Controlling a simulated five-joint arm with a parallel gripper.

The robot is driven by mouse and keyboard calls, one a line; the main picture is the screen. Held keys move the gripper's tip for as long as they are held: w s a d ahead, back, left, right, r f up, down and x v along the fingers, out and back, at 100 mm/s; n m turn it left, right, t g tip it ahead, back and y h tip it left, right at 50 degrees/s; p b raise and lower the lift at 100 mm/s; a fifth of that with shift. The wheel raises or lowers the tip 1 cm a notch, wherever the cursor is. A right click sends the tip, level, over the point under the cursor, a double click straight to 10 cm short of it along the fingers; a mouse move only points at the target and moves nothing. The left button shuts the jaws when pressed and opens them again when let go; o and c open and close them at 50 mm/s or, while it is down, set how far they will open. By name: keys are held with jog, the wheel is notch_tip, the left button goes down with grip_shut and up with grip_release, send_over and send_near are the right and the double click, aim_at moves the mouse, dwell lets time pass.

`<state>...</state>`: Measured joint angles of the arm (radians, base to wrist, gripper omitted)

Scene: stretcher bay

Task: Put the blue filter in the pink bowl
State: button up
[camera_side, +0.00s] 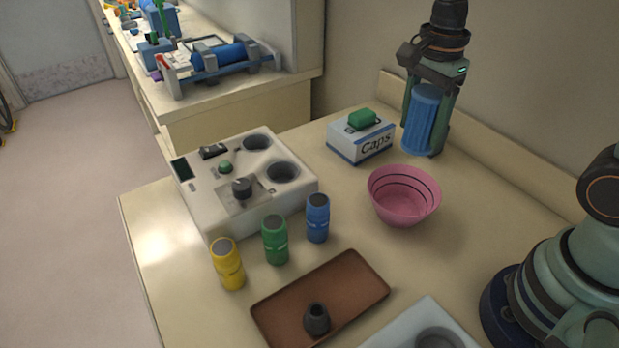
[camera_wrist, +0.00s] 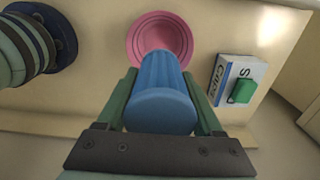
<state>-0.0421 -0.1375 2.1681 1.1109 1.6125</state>
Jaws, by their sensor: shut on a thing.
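The blue filter (camera_side: 422,120) is a ribbed blue cylinder, held upright between the fingers of my gripper (camera_side: 428,125) at the back right of the counter. In the wrist view the filter (camera_wrist: 161,92) fills the space between the two green fingers of my gripper (camera_wrist: 165,100). The pink bowl (camera_side: 404,197) stands on the counter in front of the filter, and it looks empty in the side view. The wrist view shows the bowl (camera_wrist: 160,33) partly hidden behind the filter. The filter is outside the bowl.
A caps box (camera_side: 361,140) with a green object (camera_side: 362,118) on top stands left of the filter. A white device (camera_side: 245,180) and yellow, green and blue small cylinders (camera_side: 276,240) are further left. A brown tray (camera_side: 350,283) holds a dark piece (camera_side: 316,319).

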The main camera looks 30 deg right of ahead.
notch_tip(320, 180, down, 17)
jog(key=shift+r, duration=0.1)
dwell(0.4)
jog(key=o, duration=1.5)
